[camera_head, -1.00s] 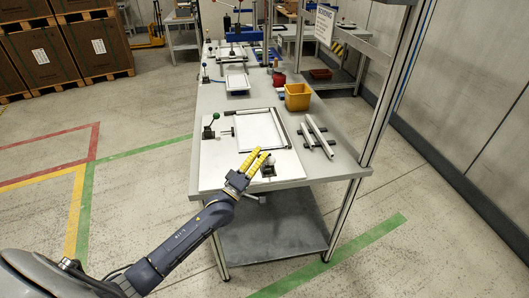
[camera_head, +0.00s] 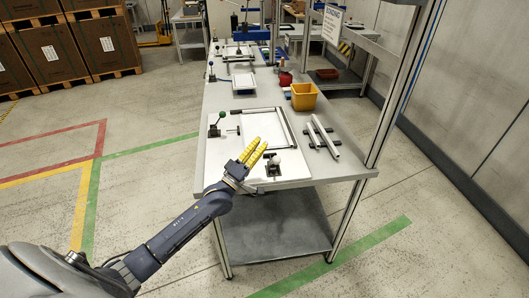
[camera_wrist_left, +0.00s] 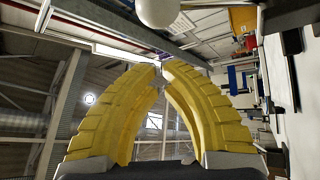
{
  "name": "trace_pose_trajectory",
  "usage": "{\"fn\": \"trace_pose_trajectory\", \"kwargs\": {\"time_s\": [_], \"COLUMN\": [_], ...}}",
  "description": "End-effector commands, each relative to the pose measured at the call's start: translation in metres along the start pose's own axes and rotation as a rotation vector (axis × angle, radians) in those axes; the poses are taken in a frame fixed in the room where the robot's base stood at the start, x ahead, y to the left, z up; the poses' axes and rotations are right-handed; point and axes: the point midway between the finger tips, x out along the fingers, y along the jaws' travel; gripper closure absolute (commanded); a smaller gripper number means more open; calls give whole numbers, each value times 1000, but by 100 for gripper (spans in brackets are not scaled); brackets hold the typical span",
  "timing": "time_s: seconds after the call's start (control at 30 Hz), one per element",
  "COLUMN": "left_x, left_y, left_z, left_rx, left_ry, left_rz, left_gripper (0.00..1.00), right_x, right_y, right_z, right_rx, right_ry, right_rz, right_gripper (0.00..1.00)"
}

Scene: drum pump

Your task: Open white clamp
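The white clamp (camera_head: 274,168) stands near the front edge of the white board on the table, with its white ball knob (camera_head: 277,160) up. The knob also shows at the top of the left wrist view (camera_wrist_left: 160,10), above the fingertips. My left gripper (camera_head: 262,144) has yellow ribbed fingers and is just left of the clamp. A narrow gap shows between the fingers in the head view; in the left wrist view the tips (camera_wrist_left: 161,66) look close together. Nothing is seen between them, and I see no contact with the knob. My right gripper is out of view.
A green-knobbed clamp (camera_head: 217,122) stands at the board's left, beside a rectangular frame (camera_head: 261,128). Two metal bars (camera_head: 324,138) lie to the right. A yellow bin (camera_head: 303,97) and a red container (camera_head: 285,79) stand farther back. A table post (camera_head: 377,130) rises at right.

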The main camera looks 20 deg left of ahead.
Motion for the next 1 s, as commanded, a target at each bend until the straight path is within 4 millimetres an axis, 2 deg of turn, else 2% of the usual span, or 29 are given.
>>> {"fn": "trace_pose_trajectory", "kwargs": {"time_s": [0.03, 0.2, 0.5, 0.73, 1.0], "left_x": [1, -32, -77, -95, -99], "left_y": [0, -3, -4, -6, -5], "left_z": [-7, -4, -4, -4, -4], "left_rx": [4, 0, 1, 0, 0], "left_ry": [-2, -2, -2, -1, 0], "left_rz": [-1, -4, -2, -2, 0], "left_gripper": [100, 100, 100, 100, 100], "right_x": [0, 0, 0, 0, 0], "right_y": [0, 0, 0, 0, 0], "right_z": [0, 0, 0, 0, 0], "right_rx": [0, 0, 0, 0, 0], "right_ry": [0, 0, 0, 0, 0], "right_rz": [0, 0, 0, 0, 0], "right_gripper": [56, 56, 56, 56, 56]}}
